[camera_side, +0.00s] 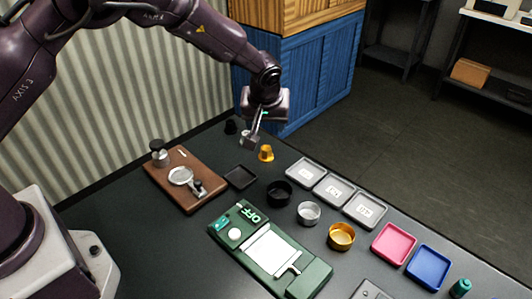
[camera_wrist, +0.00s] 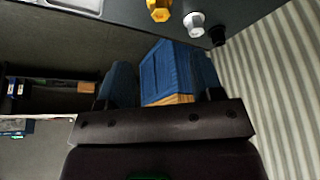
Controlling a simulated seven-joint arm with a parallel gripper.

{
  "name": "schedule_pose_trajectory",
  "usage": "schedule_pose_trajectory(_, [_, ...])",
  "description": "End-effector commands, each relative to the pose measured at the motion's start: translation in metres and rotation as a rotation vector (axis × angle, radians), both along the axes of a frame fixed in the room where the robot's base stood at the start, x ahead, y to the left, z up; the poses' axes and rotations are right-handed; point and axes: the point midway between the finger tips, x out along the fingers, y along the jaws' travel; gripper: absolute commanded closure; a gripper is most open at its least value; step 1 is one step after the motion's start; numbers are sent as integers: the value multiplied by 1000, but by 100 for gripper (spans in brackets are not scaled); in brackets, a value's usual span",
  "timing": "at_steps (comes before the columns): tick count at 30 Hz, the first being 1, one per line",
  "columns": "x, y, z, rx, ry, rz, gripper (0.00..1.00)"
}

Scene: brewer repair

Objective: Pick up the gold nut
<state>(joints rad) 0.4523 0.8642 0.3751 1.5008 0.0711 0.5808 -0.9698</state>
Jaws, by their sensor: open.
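The gold nut (camera_side: 265,154) stands on the dark table near its far edge in the side view. It also shows at the top edge of the wrist view (camera_wrist: 159,9), partly cut off. My gripper (camera_side: 252,142) is open, above the table just left of the gold nut in the side view and apart from it. A silver nut (camera_wrist: 195,23) and a black nut (camera_wrist: 217,36) stand in a row with the gold one. In the side view my fingers partly cover the silver nut, and the black nut (camera_side: 231,127) is farther back.
Black, silver and gold round cups (camera_side: 341,237) stand nearer the camera. Three grey labelled trays (camera_side: 305,171), a pink tray (camera_side: 394,244) and a blue tray (camera_side: 428,267) line the right edge. A wooden board (camera_side: 187,180) lies left, a green device (camera_side: 262,250) in front.

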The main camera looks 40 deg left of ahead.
Motion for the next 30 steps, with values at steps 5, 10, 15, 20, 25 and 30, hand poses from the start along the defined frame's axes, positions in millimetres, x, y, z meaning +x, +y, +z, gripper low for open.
schedule_pose_trajectory(5, [3,4,-14,-14,-11,47,40])
schedule_pose_trajectory(10, [12,13,-45,-14,-8,46,40])
schedule_pose_trajectory(15, [19,19,-67,-15,-11,44,40])
schedule_pose_trajectory(20, [22,21,-76,-15,-10,43,40])
schedule_pose_trajectory(25, [28,29,-98,-14,-7,45,40])
schedule_pose_trajectory(30, [34,34,-117,-15,-10,43,40])
